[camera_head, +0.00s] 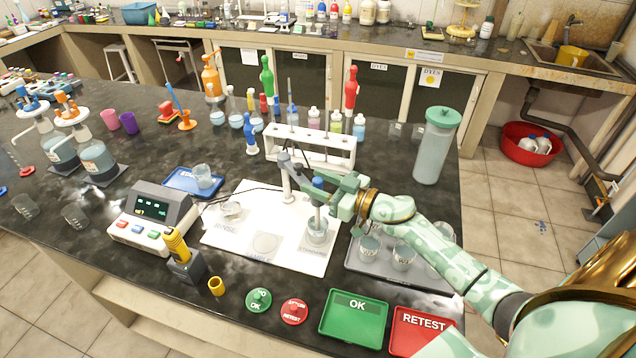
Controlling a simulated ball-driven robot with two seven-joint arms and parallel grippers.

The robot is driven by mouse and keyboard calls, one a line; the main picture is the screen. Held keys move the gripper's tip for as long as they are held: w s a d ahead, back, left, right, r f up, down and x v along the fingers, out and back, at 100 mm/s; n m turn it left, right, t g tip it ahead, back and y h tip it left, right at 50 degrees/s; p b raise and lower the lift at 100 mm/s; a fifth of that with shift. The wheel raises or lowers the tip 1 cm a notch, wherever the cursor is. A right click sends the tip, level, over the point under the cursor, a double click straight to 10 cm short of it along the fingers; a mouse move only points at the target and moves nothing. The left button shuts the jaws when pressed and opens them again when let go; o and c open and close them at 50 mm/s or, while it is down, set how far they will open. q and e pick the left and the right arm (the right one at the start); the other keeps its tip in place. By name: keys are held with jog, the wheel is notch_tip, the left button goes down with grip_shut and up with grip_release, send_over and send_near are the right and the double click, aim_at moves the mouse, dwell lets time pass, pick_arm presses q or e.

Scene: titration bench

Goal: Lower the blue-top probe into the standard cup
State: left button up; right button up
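The blue-top probe (318,184) is upright in my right gripper (325,190), whose green fingers reach in from the right and close around it just below the blue cap. The standard cup (316,234), a small clear cup, stands on the right part of the white mat (250,217), directly below the probe. The probe's lower end meets the cup's mouth in this view; I cannot tell how far inside it is. The fingers partly hide the probe's shaft. My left gripper is not in view.
A grey stand (286,182) rises just left of the probe. A tray of cups (403,258) lies under my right forearm. The meter (153,215) is left of the mat. Green OK (353,318) and red RETEST trays lie in front.

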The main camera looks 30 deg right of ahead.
jog(key=shift+a, duration=0.1)
jog(key=shift+s, duration=0.35)
jog(key=v, duration=1.5)
jog(key=shift+s+d, duration=0.2)
jog(key=shift+d, duration=0.25)
